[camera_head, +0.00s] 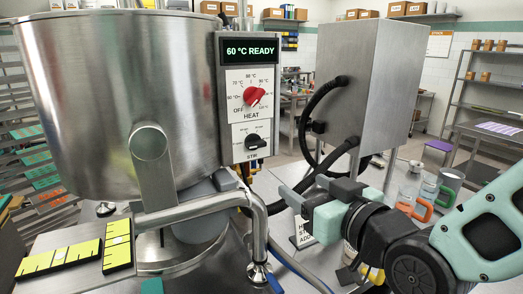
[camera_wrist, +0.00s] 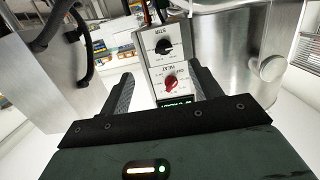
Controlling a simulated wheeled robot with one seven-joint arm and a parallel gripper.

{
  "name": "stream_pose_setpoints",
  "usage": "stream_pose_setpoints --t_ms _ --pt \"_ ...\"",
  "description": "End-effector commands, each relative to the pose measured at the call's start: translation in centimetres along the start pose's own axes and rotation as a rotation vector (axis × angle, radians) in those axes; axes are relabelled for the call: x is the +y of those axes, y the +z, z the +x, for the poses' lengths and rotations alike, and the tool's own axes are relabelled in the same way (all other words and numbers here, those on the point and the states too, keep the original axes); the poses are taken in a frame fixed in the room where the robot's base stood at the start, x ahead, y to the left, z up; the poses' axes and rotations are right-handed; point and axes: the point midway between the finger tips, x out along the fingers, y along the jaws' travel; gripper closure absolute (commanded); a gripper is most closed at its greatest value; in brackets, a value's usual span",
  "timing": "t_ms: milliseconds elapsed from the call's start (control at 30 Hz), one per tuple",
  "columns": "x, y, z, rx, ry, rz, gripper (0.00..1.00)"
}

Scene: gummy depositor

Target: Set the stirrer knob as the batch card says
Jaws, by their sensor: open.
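The knob also shows upside down in the wrist view (camera_wrist: 163,47). My gripper (camera_head: 297,192) is open and empty, to the right of and below the knob. In the wrist view, its two fingers (camera_wrist: 160,75) stand apart, with the panel beyond them. A small white card (camera_head: 303,232) with black letters is partly hidden by my gripper; I cannot read it fully.
The red heat knob (camera_head: 254,97) is just above the stirrer knob, under a display (camera_head: 250,50) reading "60 °C READY". The steel kettle (camera_head: 115,100) stands left. A grey steel box (camera_head: 370,85) with black hoses stands right. Bottles (camera_head: 410,183) stand behind my arm.

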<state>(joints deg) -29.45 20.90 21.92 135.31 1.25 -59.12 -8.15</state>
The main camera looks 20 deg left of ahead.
Motion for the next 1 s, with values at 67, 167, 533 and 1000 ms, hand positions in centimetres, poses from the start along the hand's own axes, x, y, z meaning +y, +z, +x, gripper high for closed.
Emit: stream_pose_setpoints --t_ms 67,167,533,1000 --pt "-0.1 -0.5 0.4 0.055 0.001 0.0 0.36" --pt "-0.1 -1.1 0.7 0.094 0.003 0.0 0.36" --pt "-0.1 -2.1 6.4 0.101 0.003 0.001 0.36" --pt "-0.1 -3.0 15.6 0.102 0.004 -0.001 0.36"
